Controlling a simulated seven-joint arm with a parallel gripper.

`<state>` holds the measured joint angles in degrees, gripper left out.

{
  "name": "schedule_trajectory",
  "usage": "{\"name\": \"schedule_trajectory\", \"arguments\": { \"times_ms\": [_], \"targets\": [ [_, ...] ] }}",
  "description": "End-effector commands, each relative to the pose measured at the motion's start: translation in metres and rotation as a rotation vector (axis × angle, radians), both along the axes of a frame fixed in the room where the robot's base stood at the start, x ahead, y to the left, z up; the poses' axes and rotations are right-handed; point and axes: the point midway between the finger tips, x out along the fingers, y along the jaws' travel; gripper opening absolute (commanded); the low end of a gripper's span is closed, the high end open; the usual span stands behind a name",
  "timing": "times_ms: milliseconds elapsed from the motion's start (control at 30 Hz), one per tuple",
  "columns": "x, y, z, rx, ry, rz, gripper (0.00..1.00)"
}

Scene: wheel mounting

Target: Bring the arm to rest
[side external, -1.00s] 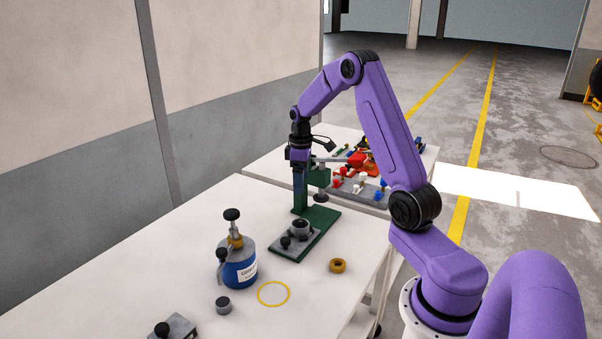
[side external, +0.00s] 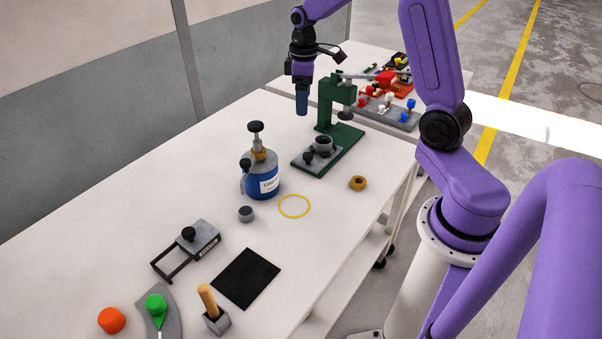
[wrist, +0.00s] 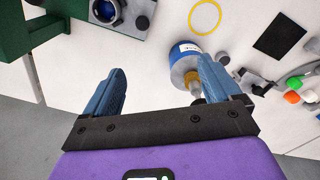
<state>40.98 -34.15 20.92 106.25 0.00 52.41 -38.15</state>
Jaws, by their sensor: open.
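My gripper (side external: 302,108) is open, in the air above the far part of the table, to the left of the green press (side external: 331,100). A grey fixture (side external: 307,160) with a dark knob and a round dark cup (side external: 323,145) sits on the press's green base. The cup also shows at the top left of the wrist view (wrist: 105,11). The press (wrist: 42,30) shows in that view's top left corner.
A blue gas canister (side external: 262,177) with a valve stands on the white table (side external: 110,235), near my right finger in the wrist view. A second table holds colored parts.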

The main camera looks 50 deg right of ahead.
Motion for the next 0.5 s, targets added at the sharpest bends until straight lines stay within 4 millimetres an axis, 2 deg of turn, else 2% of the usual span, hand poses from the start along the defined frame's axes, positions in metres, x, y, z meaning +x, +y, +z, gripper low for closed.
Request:
{"name": "schedule_trajectory", "arguments": {
  "times_ms": [33,200,367,500],
  "targets": [
    [-0.008,0.021,0.005,0.000,-0.003,0.032,0.91],
    [-0.041,0.084,0.017,0.002,-0.006,0.121,0.91],
    [-0.084,0.130,0.026,0.005,-0.010,0.203,0.91],
    [-0.126,0.160,0.031,0.008,-0.012,0.277,0.91]
  ]
}}
